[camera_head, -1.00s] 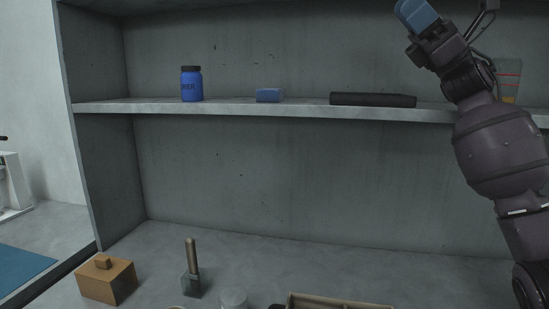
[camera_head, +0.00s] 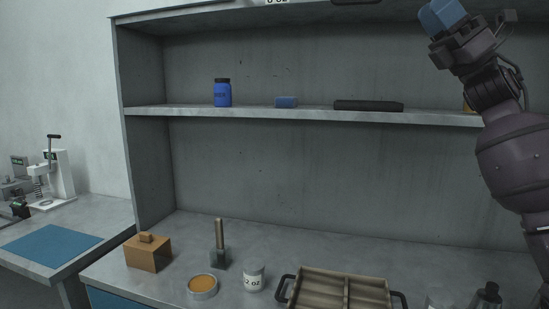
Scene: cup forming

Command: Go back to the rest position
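My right gripper (camera_head: 443,18) is raised at the upper right, in front of the shelf unit and above its middle shelf. A light blue block-like piece shows at its tip. I cannot tell whether this is the fingertips or something held. No shelf or bench object touches it. My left gripper is not in view.
The middle shelf (camera_head: 190,110) holds a blue jar (camera_head: 222,93), a blue block (camera_head: 286,102) and a dark flat bar (camera_head: 368,106). On the bench are a wooden block (camera_head: 148,254), scraper (camera_head: 220,245), orange-filled dish (camera_head: 202,286), white cup (camera_head: 254,277) and divided tray (camera_head: 346,290).

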